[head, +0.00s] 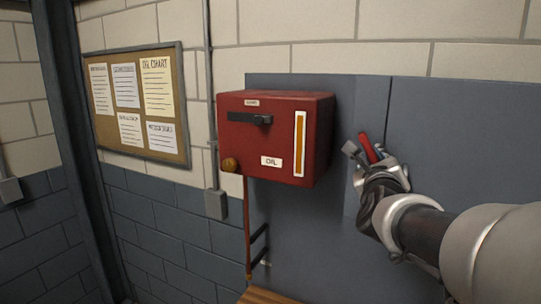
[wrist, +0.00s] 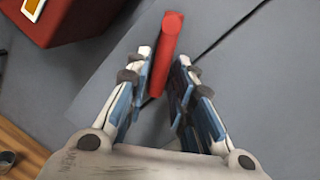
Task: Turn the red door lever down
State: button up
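The red door lever (wrist: 165,50) is a round red bar in the wrist view, standing out from the grey panel with its rounded end at the top of the picture. My gripper (wrist: 165,62) has its two fingers on either side of the lever, parted, with the bar between them. I cannot tell whether either pad touches it. In the head view the lever (head: 366,147) is a short, tilted red piece at my gripper (head: 359,152); my gripper hides its lower part.
A red box (head: 275,135) with a black handle, a yellow-orange gauge strip and a brass knob is mounted left of my gripper. Its corner shows in the wrist view (wrist: 65,15). A grey panel (head: 455,130) with a vertical seam lies behind. A notice board (head: 137,103) hangs farther left.

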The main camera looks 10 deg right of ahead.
grip_shut()
jog(key=shift+f+b, duration=0.1)
jog(key=shift+b, duration=0.3)
jog(key=b, duration=0.2)
jog(key=f+m+b, duration=0.1)
jog(key=b, duration=0.2)
jog(key=shift+w+a+m, duration=0.15)
jog(key=shift+a+m, duration=0.15)
jog(key=shift+w+a+m+t+h+b, duration=0.1)
jog(key=shift+w+a+m+t+b, duration=0.15)
jog(key=shift+m+b, duration=0.85)
jog(key=shift+w+a+m+h+b, duration=0.15)
jog(key=shift+a+m+b, duration=0.3)
jog(key=shift+b, duration=1.15)
jog(key=shift+w+a+m+t+h+b, duration=0.1)
jog(key=shift+w+a+m+t+b, duration=0.1)
jog(key=shift+m+b, duration=0.95)
jog(key=shift+r, duration=0.1)
